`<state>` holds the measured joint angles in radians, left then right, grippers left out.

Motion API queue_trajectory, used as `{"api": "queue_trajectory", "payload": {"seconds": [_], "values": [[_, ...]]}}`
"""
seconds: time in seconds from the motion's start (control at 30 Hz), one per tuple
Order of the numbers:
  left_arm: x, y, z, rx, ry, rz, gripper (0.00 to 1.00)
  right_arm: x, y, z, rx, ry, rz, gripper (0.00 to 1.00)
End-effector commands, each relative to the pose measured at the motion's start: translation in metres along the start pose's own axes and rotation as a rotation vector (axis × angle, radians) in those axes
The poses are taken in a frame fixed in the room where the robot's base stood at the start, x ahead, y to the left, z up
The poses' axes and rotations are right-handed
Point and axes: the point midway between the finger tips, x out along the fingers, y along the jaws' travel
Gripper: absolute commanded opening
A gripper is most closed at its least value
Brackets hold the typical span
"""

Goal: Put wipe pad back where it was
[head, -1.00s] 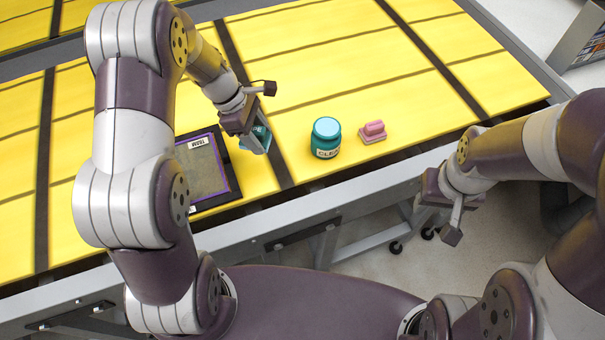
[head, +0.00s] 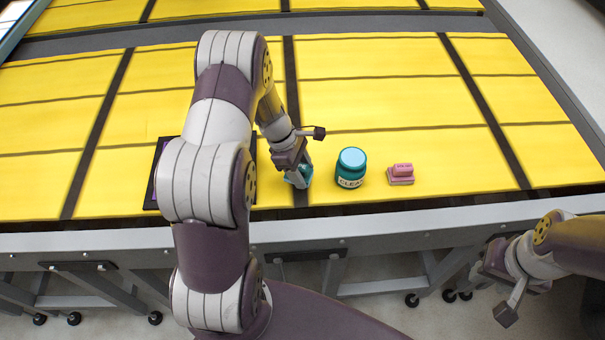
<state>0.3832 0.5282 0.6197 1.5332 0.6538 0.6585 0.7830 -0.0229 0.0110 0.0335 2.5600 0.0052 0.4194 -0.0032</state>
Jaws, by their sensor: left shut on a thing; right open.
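My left gripper (head: 297,172) is shut on a small teal piece (head: 304,177) that may be the wipe pad; the fingers hide part of it. It is low over the yellow table, beside the dark strip. I cannot tell whether the piece touches the surface. A teal jar (head: 351,168) with a light blue lid and a label stands upright just right of it. A pink block with a raised handle (head: 400,175) sits on the table right of the jar. My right gripper (head: 490,280) is open and empty, low at the right, off the table.
A dark-framed tray (head: 150,190) lies left of the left gripper, mostly hidden behind my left arm. The yellow table (head: 380,100) is clear behind the jar and pink block. Its grey front rail (head: 400,229) runs across below them.

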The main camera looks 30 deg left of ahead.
Motion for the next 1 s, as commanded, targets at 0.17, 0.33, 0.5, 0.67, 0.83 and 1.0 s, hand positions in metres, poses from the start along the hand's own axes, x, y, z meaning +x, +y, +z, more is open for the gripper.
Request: {"api": "queue_trajectory", "payload": {"seconds": [0.17,0.33,0.5,0.67,0.83,1.0], "values": [[0.024,-0.002,-0.009,-0.001,-0.001,-0.004,0.24,-0.010,0.000,-0.001,0.000,0.000,0.000,0.43],[0.027,-0.001,-0.011,0.000,0.000,-0.002,0.24,-0.009,0.000,-0.001,0.000,0.000,0.000,0.43],[0.030,-0.001,-0.012,0.000,0.000,-0.002,0.24,-0.005,0.000,-0.001,0.000,0.000,0.000,0.43],[0.030,-0.001,-0.011,0.000,0.000,-0.002,0.78,-0.006,0.000,-0.001,0.000,0.000,0.000,0.43],[0.030,-0.001,-0.012,0.000,0.000,-0.002,0.78,-0.006,0.000,-0.001,0.000,0.000,0.000,0.43],[0.024,-0.001,-0.009,0.000,0.000,-0.002,0.78,-0.011,0.000,-0.001,0.000,0.000,0.000,0.43]]}}
